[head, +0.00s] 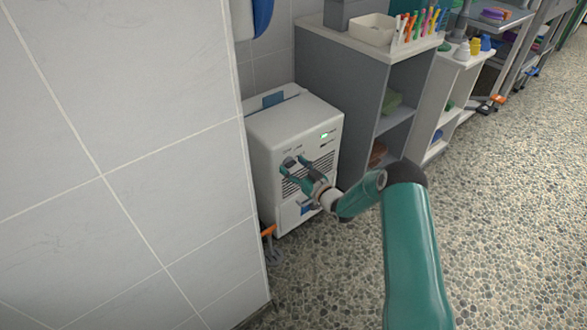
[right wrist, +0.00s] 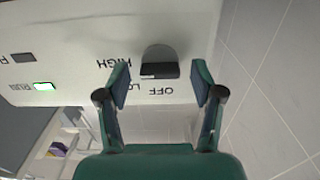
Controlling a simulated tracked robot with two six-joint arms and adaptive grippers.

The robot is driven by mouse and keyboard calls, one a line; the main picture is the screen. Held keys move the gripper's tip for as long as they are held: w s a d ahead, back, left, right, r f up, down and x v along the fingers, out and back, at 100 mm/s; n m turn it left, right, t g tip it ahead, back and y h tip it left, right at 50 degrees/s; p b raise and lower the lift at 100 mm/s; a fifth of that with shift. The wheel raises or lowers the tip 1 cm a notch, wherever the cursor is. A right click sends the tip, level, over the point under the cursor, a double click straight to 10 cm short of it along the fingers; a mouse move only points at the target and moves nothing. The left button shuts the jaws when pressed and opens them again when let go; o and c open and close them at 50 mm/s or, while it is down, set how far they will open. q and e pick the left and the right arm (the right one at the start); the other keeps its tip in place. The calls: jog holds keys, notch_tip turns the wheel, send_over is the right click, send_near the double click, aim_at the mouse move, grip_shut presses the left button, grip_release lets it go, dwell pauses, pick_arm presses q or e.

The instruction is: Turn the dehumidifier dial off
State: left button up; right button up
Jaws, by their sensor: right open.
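The dehumidifier (head: 290,130) is a white box on the floor beside the tiled wall. Its dial (head: 289,162) is a dark knob at the upper left of the front, and a green light glows to the right. My right gripper (head: 292,170) is in front of the dial with its jaws open. In the right wrist view, upside down, the dark dial (right wrist: 159,62) lies between and just beyond the open fingertips of the gripper (right wrist: 160,85). HIGH, a partly hidden LO and OFF are printed around it. I cannot tell whether the fingers touch it. My left gripper is not in view.
A tiled wall (head: 120,150) stands close on the left of the dehumidifier. A grey shelf unit (head: 350,80) with a tray and coloured pens on top stands to its right. An orange-handled object (head: 268,232) is at the wall's foot. The pebbled floor (head: 500,200) is open on the right.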

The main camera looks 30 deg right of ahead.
jog(key=shift+w, duration=0.15)
jog(key=c, duration=1.1)
jog(key=shift+c, duration=0.2)
